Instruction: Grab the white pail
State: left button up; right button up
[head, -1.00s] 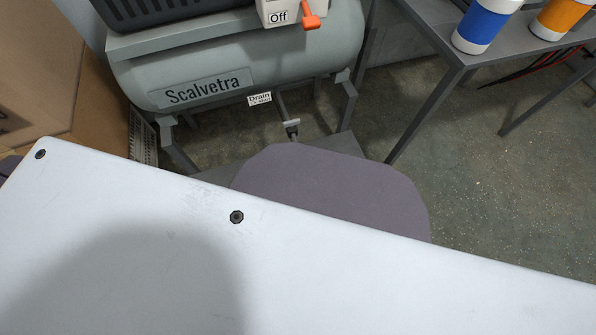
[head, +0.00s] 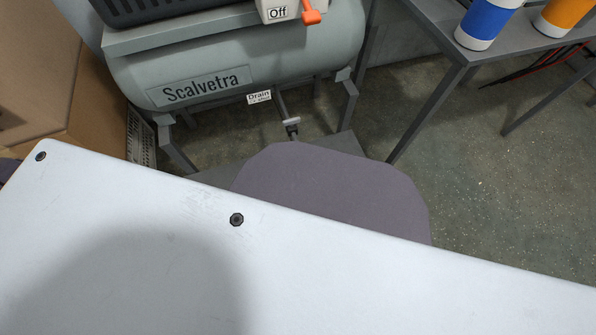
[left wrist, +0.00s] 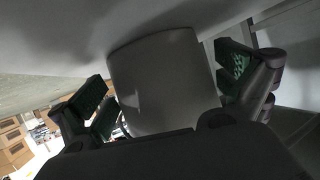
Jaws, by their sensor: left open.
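In the left wrist view, a smooth rounded vessel (left wrist: 163,75), which looks like the white pail, appears grey in shadow. It fills the middle of the view. My left gripper (left wrist: 168,88) is open, with its green-padded fingers on either side of the pail. A gap shows between the right finger and the pail; whether the left finger touches it I cannot tell. The pail's lower part in the picture is hidden behind the gripper body. Neither the pail nor either gripper shows in the head view. My right gripper is not in view.
A white tabletop (head: 330,275) with dark bolts fills the front of the head view, bare where seen. Behind it are a purple-grey seat (head: 330,190), a green-grey tank (head: 230,75), a cardboard box (head: 45,75), and a grey side table (head: 437,30) with blue and orange cylinders.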

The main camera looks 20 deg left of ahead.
pick_arm(q)
jog(key=shift+w+d, duration=0.15)
jog(key=shift+w, duration=0.05)
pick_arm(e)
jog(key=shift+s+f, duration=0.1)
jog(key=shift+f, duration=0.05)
pick_arm(q)
jog(key=c, duration=0.8)
jog(key=shift+r, duration=0.1)
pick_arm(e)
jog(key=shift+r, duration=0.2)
pick_arm(q)
jog(key=shift+r+p, duration=0.55)
jog(key=shift+r, duration=0.2)
jog(key=shift+r+p, duration=0.45)
jog(key=shift+r, duration=0.45)
jog(key=s+a, duration=0.3)
jog(key=s, duration=0.2)
jog(key=s+a+p, duration=0.1)
jog(key=s+a, duration=0.2)
jog(key=s, duration=0.2)
jog(key=s+a, duration=0.3)
jog(key=s, duration=0.2)
jog(key=shift+s+a, duration=0.15)
jog(key=shift+a, duration=0.15)
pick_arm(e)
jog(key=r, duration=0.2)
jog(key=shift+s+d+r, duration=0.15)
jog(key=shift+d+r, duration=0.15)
